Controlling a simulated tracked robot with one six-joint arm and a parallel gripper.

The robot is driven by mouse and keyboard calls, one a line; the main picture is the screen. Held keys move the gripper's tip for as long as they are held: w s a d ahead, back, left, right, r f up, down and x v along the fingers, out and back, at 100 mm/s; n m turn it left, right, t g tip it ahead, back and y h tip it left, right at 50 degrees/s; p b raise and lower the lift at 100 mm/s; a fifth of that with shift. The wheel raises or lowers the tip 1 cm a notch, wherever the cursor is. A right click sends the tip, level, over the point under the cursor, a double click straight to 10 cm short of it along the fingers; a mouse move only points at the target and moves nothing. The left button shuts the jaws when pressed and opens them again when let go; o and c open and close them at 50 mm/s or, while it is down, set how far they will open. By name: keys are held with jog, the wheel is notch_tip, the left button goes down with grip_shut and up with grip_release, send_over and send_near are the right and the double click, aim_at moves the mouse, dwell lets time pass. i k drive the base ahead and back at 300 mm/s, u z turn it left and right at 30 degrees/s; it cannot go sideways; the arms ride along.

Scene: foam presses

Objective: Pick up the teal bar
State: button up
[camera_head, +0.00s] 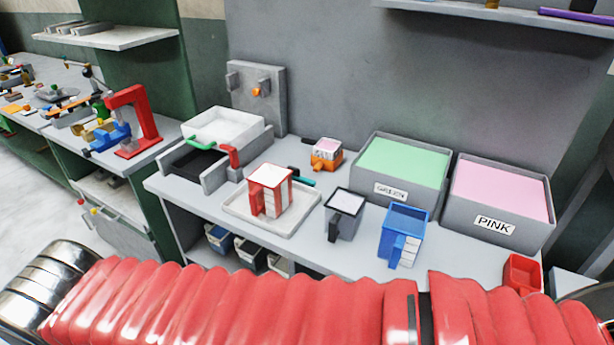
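A teal bar (305,181) lies on the grey worktop, behind and to the right of the red measuring jug (270,189). It is small in the picture and partly hidden by the jug; a dark piece shows at its left end. An orange jug (326,153) stands just behind it to the right. My gripper is not in view. My red sleeved arm crosses the bottom of the picture.
The red jug stands on a white tray (240,217). Right of it are a grey jug (344,215), a blue jug (403,236), and GREEN (372,189) and PINK (480,226) boxes. A press with a green handle (203,124) stands left.

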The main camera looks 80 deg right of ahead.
aim_at(295, 175)
jog(key=z, duration=2.55)
